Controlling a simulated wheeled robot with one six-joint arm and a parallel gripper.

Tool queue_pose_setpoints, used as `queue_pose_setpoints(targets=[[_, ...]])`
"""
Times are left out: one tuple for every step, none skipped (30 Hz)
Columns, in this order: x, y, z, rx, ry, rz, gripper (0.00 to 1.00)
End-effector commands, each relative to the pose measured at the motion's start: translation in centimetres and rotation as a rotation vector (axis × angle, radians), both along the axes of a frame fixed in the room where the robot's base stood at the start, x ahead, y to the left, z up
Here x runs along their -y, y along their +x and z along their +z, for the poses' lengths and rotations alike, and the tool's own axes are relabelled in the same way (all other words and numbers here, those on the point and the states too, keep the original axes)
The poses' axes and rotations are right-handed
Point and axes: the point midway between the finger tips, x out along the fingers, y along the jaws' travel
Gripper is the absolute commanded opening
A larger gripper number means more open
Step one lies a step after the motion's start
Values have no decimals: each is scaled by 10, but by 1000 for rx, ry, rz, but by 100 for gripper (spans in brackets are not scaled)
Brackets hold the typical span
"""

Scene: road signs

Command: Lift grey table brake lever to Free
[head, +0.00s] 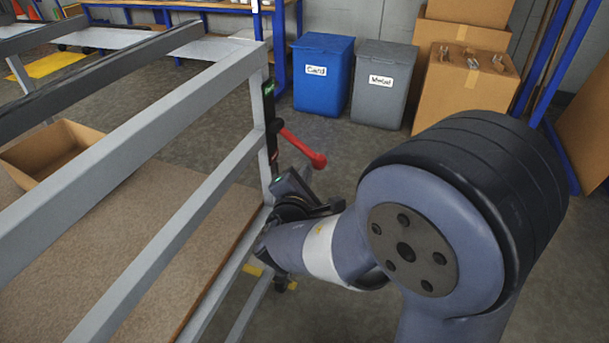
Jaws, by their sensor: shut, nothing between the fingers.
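The brake lever (302,146) is a red bar with a round red knob. It is mounted on a dark plate (269,112) on the corner post of the grey table (222,82). The lever slants down to the right from its pivot, its knob at the lower end. A small green label shows at the plate's top; its wording is too small to read. My gripper (302,176) is just below the lever, close to the knob. Its fingers are small and dark here; they look shut and empty. I cannot tell whether they touch the lever. My arm hides part of the post's lower end.
A cardboard box (72,134) sits on the table's brown lower board (190,240). A blue Card bin (322,75), a grey Metal bin (381,85) and cardboard boxes (465,78) stand behind. Bare floor lies between the lever and the bins.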

Motion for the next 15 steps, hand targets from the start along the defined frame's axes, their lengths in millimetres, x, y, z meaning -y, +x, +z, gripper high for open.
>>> queue_pose_setpoints(targets=[[0, 0, 0, 0, 0, 0, 0], [0, 0, 0, 0, 0, 0, 0], [0, 0, 0, 0, -1, 0, 0], [0, 0, 1, -1, -2, 0, 0], [0, 0, 1, -1, -4, 0, 0], [1, 0, 2, -3, -9, 0, 0], [1, -1, 3, -5, -14, 0, 0], [2, -1, 3, -7, -19, 0, 0], [2, -1, 5, -11, -30, 0, 0], [3, -1, 5, -14, -37, 0, 0], [4, -1, 6, -16, -43, 0, 0], [4, -2, 6, -18, -49, -1, 0], [4, -2, 6, -18, -52, -1, 0], [5, -2, 6, -20, -56, -1, 0], [5, -2, 7, -21, -61, -1, 0]])
